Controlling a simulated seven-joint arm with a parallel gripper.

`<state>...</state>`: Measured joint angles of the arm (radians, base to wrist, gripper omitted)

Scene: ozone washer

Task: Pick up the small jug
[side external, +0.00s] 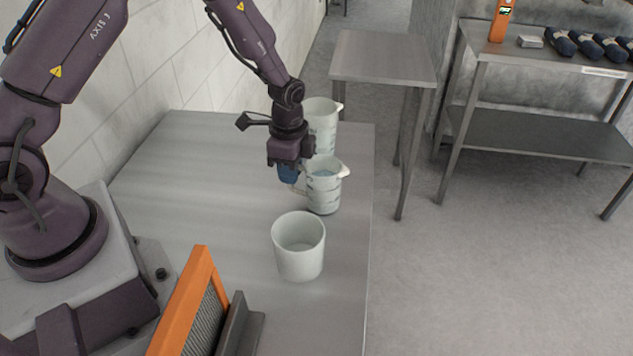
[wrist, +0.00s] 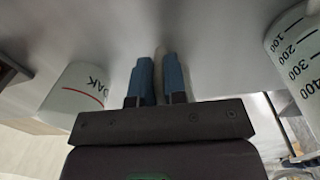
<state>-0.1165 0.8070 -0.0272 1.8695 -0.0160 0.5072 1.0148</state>
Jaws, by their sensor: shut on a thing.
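The small jug (side external: 323,188) is a pale, translucent measuring jug with dark marks and a spout on its right. It stands upright on the metal table, with its handle to the left. My gripper (side external: 289,174) is at that handle, beside the jug, with its blue fingers pointing down. In the wrist view, my gripper (wrist: 160,82) is shut on a narrow pale piece, which looks like the jug's handle. A jug with marks from 100 to 400 (wrist: 292,50) shows at the right there; I cannot tell which jug it is.
A larger pale jug (side external: 321,118) stands just behind the small one. A wide white pot (side external: 299,250) stands in front. An orange-framed filter (side external: 190,300) is at the near edge. The table's left part is clear. A white container with dark letters (wrist: 78,92) shows in the wrist view.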

